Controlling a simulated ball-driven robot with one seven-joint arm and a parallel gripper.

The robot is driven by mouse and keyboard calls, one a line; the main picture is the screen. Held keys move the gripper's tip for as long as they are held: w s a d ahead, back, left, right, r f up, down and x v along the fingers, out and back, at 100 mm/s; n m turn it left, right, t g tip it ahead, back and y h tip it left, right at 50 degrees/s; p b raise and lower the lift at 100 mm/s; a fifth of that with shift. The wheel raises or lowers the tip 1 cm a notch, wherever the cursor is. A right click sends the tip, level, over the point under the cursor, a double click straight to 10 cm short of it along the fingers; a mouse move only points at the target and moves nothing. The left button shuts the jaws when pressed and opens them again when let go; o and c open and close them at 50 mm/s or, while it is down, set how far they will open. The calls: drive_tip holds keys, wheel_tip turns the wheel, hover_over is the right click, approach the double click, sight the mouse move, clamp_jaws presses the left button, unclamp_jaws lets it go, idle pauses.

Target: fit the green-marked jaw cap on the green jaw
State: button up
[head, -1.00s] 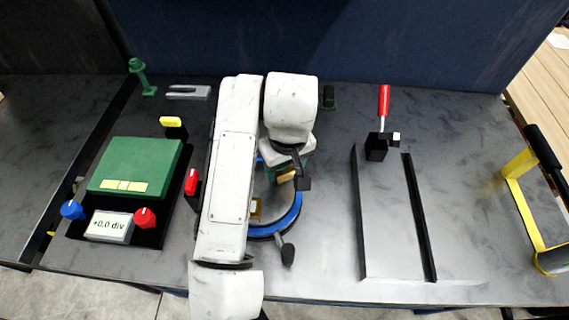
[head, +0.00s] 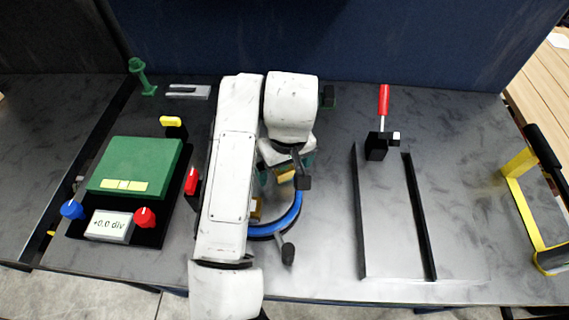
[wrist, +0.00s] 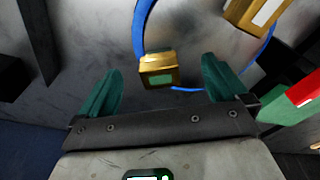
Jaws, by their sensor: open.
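A gold block with a green mark (wrist: 158,77) stands between my gripper's fingers in the wrist view, at the near rim of a blue ring (wrist: 139,30). I cannot tell whether it is the cap, the bare jaw or both. My gripper (wrist: 160,68) is open, with a teal finger on either side and gaps showing at both sides of the block. A second gold block with a pale mark (wrist: 258,12) is across the ring. In the head view, the blue-rimmed positioner (head: 290,220) is partly hidden by my arm; a gold piece (head: 286,176) shows by my gripper.
A green-topped box (head: 135,165) with blue and red knobs is at left, near my arm. A slotted rail with a red-handled clamp (head: 384,105) is at right, and a yellow frame (head: 520,200) at the far right. Bare tabletop lies between positioner and rail.

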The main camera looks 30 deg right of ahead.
drive_tip(key=shift+r, duration=0.1)
drive_tip(key=shift+s+r+p, duration=0.15)
drive_tip(key=shift+r+p, duration=2.95)
drive_tip(key=shift+r, duration=0.35)
